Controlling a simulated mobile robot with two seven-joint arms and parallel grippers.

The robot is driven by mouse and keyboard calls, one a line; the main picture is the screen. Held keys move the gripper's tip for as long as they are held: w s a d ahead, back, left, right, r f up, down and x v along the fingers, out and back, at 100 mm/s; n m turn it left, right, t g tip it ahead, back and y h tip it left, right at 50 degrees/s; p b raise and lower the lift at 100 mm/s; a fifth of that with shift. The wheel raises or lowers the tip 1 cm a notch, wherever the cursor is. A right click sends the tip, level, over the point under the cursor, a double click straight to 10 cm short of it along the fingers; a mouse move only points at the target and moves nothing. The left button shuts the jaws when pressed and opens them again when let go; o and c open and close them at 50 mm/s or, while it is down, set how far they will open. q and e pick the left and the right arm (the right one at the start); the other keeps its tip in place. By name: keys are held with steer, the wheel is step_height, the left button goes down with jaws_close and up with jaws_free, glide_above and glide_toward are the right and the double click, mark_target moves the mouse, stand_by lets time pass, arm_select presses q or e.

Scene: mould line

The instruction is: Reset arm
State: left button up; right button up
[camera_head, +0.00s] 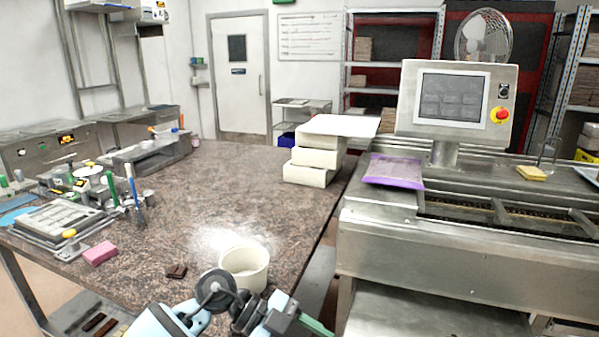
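Part of one of my arms (215,300), light blue with dark round joints, shows at the bottom centre edge, in front of the white tub. It appears to enter from the lower left and ends near a grey block with a green strip at the bottom edge. I cannot make out clear fingertips there, so I cannot tell whether that gripper is open or shut. No second gripper shows. The white tub (245,266) stands upright on the brown stone worktop (215,205), close behind the arm; its lower edge is partly hidden by the arm.
Tools and trays crowd the left side. Stacked white blocks (312,165) stand at the back right. A steel machine (450,240) with a screen borders the right. The worktop's middle is clear.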

arm_select(q)
steer(key=s+a+f+n+t+y, duration=0.2)
steer(key=a+f+n+t, duration=0.45)
steer(key=n+t, duration=0.35)
steer(key=s+a+f+n+t+y, duration=0.25)
steer(key=a+f+n+t, duration=0.35)
steer(key=f+n+t, duration=0.35)
steer(key=s+a+f+n+g+y, duration=0.1)
steer(key=s+a+f+g+y, duration=0.1)
steer(key=s, duration=0.4)
steer(key=s+a+f+n+g+y, duration=0.1)
steer(key=s+a+f+g+y, duration=0.1)
steer(key=s+a+f, duration=0.2)
steer(key=s+a+f+n+g+y, duration=0.1)
steer(key=s+a+f+g+y, duration=0.1)
steer(key=s+f, duration=0.6)
steer(key=shift+s+a+g, duration=0.35)
steer(key=shift+s+a, duration=0.55)
steer(key=shift+s, duration=0.15)
